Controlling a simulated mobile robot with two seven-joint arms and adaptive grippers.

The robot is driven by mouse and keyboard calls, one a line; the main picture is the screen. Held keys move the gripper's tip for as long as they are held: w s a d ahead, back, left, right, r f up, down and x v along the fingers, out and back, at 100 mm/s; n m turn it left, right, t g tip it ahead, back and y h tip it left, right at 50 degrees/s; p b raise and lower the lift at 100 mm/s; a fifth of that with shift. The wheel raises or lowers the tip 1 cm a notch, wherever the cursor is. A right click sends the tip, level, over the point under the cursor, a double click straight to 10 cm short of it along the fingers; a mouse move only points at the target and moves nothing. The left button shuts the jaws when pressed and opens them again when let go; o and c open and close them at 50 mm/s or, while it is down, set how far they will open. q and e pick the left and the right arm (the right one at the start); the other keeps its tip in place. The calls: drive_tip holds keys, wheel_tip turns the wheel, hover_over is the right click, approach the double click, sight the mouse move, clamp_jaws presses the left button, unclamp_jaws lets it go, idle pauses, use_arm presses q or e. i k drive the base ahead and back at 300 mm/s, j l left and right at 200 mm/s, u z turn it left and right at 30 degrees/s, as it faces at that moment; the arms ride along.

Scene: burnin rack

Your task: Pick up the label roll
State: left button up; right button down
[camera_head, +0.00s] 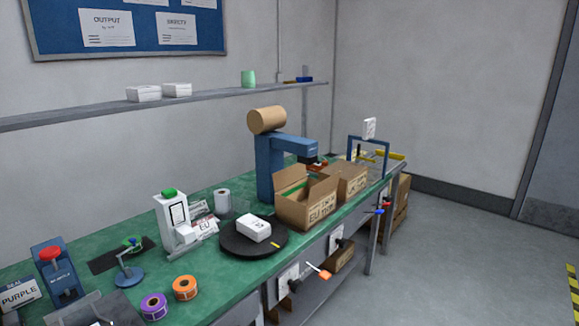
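Several rolls are on the green bench. A white roll (222,200) stands upright behind the white label printer (174,222). I cannot tell which of these the task calls the label roll. Neither of my grippers is in view, and nothing is holding any roll.
A black turntable (238,246) carries a white box (254,228). Open cardboard boxes (305,203) stand to its right, before a blue machine (268,168). A blue press with a red knob (56,275) is at left. The floor (450,260) on the right is clear.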

sight(155, 307)
drive_tip(key=i+l, duration=0.8)
drive_tip(key=l, duration=0.15)
drive_tip(key=i+l+u, duration=0.15)
drive_tip(key=u, duration=1.05)
